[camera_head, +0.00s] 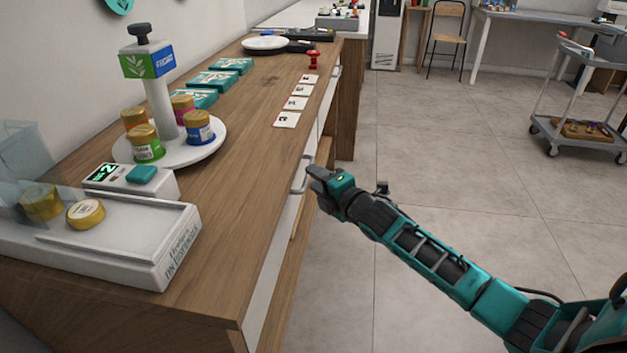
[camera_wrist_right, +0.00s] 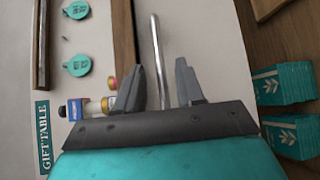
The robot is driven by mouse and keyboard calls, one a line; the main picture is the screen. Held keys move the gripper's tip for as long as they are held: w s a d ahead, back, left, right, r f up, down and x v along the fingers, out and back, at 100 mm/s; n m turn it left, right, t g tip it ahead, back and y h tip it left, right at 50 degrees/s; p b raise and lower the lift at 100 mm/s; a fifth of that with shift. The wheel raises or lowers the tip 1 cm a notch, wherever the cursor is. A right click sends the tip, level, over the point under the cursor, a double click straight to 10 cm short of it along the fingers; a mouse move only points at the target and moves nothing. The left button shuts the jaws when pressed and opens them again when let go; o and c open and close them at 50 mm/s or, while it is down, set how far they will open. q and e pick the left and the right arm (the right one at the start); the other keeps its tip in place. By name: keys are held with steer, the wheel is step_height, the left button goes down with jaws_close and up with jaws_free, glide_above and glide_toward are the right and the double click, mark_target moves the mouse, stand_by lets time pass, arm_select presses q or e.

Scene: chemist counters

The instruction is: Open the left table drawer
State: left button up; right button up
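The wooden table (camera_head: 235,150) runs along the wall, with white drawer fronts on its side facing the open floor. The nearer drawer front (camera_head: 273,265) has a metal bar handle (camera_head: 301,174). My right gripper (camera_head: 319,181) is at this handle. In the right wrist view, the handle (camera_wrist_right: 156,45) runs between the two separated fingers of my right gripper (camera_wrist_right: 160,85), with gaps beside it. The fingers are open and not closed on the bar. A white drawer front (camera_wrist_right: 208,45) also shows there. I cannot tell whether this drawer is slightly out. My left gripper is out of view.
A white round stand (camera_head: 205,143) with colored jars, a scale (camera_head: 130,179), teal boxes (camera_head: 212,80) and price cards (camera_head: 292,103) are on the tabletop. The floor (camera_head: 440,170) beside the table is free. A cart (camera_head: 580,135) stands far right.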

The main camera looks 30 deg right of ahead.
steer(key=shift+w+a+f, duration=0.15)
steer(key=shift+w, duration=0.75)
steer(key=shift+c, duration=0.5)
jaws_close()
